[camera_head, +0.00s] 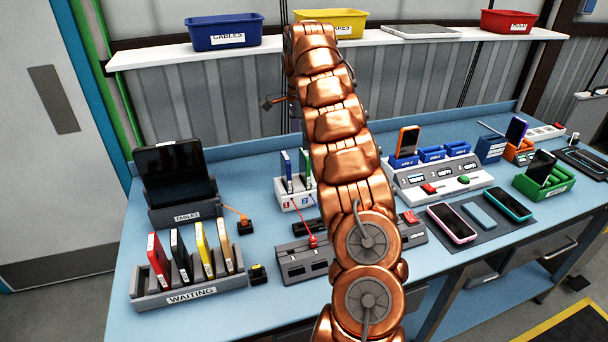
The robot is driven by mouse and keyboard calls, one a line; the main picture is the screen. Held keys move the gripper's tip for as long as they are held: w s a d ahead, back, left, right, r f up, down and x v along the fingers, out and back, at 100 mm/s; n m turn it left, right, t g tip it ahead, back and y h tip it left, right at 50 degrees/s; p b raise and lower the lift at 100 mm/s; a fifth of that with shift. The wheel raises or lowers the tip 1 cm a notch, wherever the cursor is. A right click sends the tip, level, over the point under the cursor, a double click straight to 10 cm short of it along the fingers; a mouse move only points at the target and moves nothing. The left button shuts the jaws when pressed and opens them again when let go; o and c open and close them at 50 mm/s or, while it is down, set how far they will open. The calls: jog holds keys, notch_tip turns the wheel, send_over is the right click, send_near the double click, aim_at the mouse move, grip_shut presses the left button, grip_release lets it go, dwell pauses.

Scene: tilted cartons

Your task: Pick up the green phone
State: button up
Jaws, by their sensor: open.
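A phone with a teal-green rim (508,204) lies flat, dark screen up, at the right end of a dark mat (478,232) on the blue workbench. It is the only phone here with a greenish rim. My copper arm rises through the middle of the view. My gripper (279,101) is mostly hidden behind the arm's upper links; only a small part shows at their left. It is open and far to the left of the green phone, apart from it. Whether anything is between its fingers is hidden.
A pink phone (452,223) and a blue slab (480,216) lie beside it. A green stand (543,187) holds a dark phone close behind. A grey charging dock (436,179) stands behind the mat. A WAITING rack (187,289) and tablet (176,174) stand left. A shelf with bins runs above.

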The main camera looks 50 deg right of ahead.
aim_at(305, 152)
jog(key=shift+s+d+f+p, duration=0.1)
jog(key=shift+s+f+p, duration=0.2)
jog(key=shift+f, duration=0.6)
jog(key=shift+s+d+f+p, duration=0.1)
jog(key=shift+f+p, duration=0.25)
jog(key=shift+f, duration=0.5)
jog(key=shift+s+f+p, duration=0.2)
jog(key=shift+f+p, duration=0.15)
jog(key=shift+f, duration=0.55)
jog(key=shift+w+f+p, duration=0.1)
jog(key=shift+f+p, duration=0.25)
jog(key=shift+f, duration=0.85)
jog(key=c, duration=1.3)
